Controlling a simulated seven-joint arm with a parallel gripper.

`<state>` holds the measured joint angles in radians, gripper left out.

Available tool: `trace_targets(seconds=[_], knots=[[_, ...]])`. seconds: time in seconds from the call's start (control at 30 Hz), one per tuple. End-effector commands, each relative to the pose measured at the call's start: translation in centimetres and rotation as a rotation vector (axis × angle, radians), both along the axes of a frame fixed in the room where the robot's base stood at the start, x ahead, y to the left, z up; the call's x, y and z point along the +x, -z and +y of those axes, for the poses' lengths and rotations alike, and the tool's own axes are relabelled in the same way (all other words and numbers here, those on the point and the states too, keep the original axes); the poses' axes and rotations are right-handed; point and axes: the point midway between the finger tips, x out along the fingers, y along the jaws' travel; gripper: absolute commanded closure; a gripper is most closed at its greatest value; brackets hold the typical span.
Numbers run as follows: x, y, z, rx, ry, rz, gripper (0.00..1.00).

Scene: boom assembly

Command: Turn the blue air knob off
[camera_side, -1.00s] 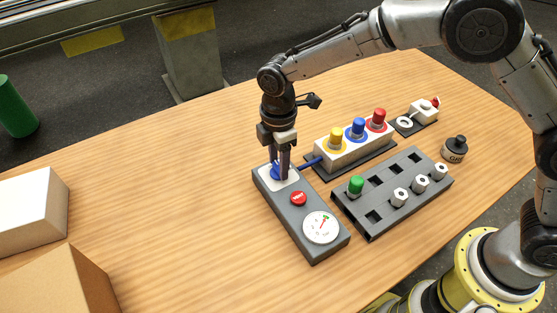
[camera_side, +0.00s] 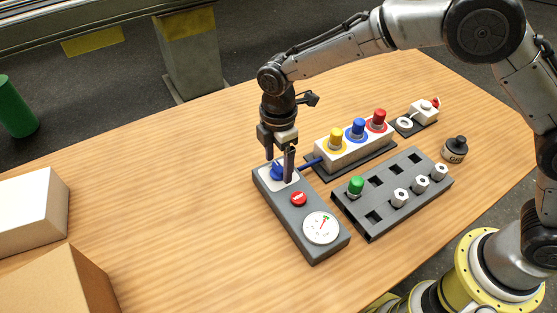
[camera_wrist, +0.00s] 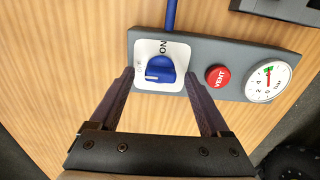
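The blue air knob (camera_side: 277,172) sits on a white plate at the far end of a grey panel (camera_side: 310,243). In the wrist view the knob (camera_wrist: 160,69) has a white mark and its grip lies roughly sideways, with the mark towards the left, where a faint label, probably OFF, shows. The ON label is above it. My gripper (camera_side: 279,168) is over the knob. In the wrist view its two fingers (camera_wrist: 160,77) stand open on either side of the knob, with visible gaps. In the side view the fingers partly hide the knob.
The panel also has a red VENT button (camera_wrist: 217,77) and a pressure gauge (camera_wrist: 267,81). A blue hose (camera_side: 311,163) runs to a white block (camera_side: 352,150) with yellow, blue and red caps. A dark rack (camera_side: 385,205) stands at right. The table's left side is clear up to the boxes.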

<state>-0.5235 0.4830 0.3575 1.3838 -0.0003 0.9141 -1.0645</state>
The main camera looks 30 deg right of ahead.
Motion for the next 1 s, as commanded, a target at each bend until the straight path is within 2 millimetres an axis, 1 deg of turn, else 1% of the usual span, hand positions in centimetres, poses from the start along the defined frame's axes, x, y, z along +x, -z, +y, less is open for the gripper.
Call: trace_targets(seconds=[0.23,0.37,0.47,0.8,0.9,1.0], knots=[[0.0,0.0,0.0,-0.001,0.002,0.002,0.2],[0.0,-1.0,0.0,0.0,0.002,0.0,0.2],[0.0,-2.6,0.0,0.001,0.002,-0.002,0.2],[0.1,-9.9,0.0,0.002,0.001,-0.003,0.2],[0.0,-11.5,0.0,0.001,0.001,-0.001,0.2],[0.0,-12.7,0.0,0.001,0.001,-0.001,0.2]])
